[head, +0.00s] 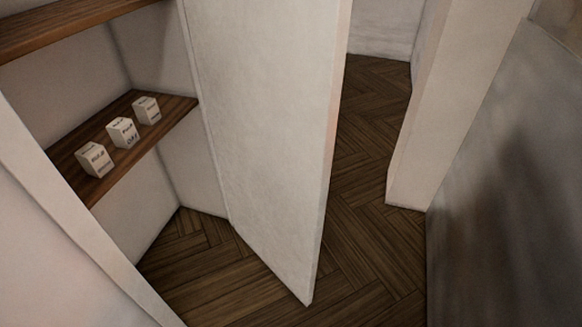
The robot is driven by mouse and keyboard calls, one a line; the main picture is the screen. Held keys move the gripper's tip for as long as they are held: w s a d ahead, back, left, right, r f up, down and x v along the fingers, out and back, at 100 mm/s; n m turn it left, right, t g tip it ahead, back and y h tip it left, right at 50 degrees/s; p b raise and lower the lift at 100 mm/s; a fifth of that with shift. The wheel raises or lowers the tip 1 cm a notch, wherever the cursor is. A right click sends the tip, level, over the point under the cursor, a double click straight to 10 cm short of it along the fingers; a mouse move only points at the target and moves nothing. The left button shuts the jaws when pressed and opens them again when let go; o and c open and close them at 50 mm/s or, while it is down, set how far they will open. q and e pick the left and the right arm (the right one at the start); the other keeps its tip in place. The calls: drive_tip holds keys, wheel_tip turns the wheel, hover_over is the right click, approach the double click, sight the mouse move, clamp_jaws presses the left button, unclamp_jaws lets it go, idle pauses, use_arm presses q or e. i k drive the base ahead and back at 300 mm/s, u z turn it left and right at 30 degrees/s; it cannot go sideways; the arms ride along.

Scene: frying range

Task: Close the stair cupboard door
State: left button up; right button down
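The white stair cupboard door (265,110) stands open in the middle of the head view. Its free edge faces me, and its lower corner hangs just above the wood floor near the bottom centre. To its left is the cupboard inside, with a brown wooden shelf (75,158) that bears three small white boxes (122,132). I cannot see a handle on the door. Neither of my grippers shows in the view.
A second wooden shelf (60,28) is at the upper left. A pale wall edge (65,215) slants across the lower left. Herringbone floor (365,150) is clear right of the door. A white wall end (440,110) and a grey panel (510,190) bound the right side.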

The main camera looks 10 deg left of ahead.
sight(271, 72)
drive_tip(key=u, duration=0.8)
drive_tip(key=i, duration=0.4)
drive_tip(key=u, duration=0.05)
